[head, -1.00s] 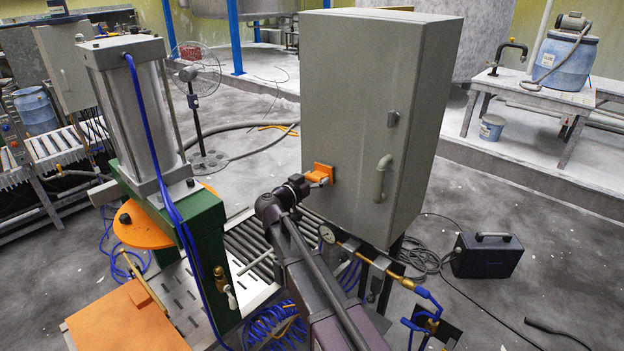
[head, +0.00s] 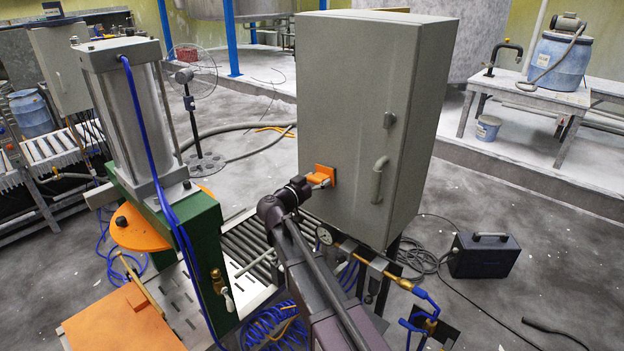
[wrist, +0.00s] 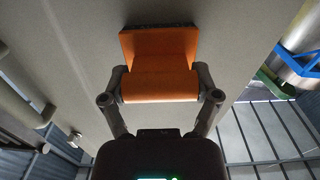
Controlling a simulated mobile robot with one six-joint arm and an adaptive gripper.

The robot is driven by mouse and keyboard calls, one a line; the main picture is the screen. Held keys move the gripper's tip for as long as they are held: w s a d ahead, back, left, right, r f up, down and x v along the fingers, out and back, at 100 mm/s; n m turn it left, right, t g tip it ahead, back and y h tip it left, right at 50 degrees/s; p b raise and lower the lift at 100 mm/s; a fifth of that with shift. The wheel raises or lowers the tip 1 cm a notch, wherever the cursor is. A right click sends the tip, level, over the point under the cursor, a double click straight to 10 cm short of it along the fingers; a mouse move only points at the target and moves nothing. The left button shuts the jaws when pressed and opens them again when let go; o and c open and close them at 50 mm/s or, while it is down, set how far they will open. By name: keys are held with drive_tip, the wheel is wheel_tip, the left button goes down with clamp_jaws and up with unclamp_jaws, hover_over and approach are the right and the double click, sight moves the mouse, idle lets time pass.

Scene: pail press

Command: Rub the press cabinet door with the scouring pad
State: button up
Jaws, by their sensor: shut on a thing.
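The press cabinet is a tall grey box whose door (head: 345,110) faces me, with a latch and a curved handle (head: 378,180) at its right side. My gripper (head: 318,182) is at the lower left part of the door. It is shut on the orange scouring pad (head: 326,174). In the wrist view the pad (wrist: 160,48) shows an orange grip between the two fingers (wrist: 160,86) and a dark far edge against the grey door surface (wrist: 60,45). The pad's face appears to touch the door; the contact itself is hidden.
A green press (head: 195,235) with a steel cylinder stands left of my arm. A pressure gauge (head: 324,235) and brass pipe fittings sit below the cabinet. Floor beyond the case is fairly clear.

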drive_tip(key=shift+s+d, duration=0.95)
drive_tip(key=shift+d, duration=0.15)
drive_tip(key=shift+w+d, duration=0.1)
drive_tip(key=shift+w, duration=0.1)
drive_tip(key=shift+a, duration=0.2)
drive_tip(key=shift+w+a, duration=0.55)
drive_tip(key=shift+a, duration=0.2)
drive_tip(key=shift+w+a, duration=0.55)
drive_tip(key=shift+a, duration=0.15)
drive_tip(key=shift+s, duration=0.1)
drive_tip(key=shift+v, duration=2.95)
drive_tip(key=shift+a, duration=0.15)
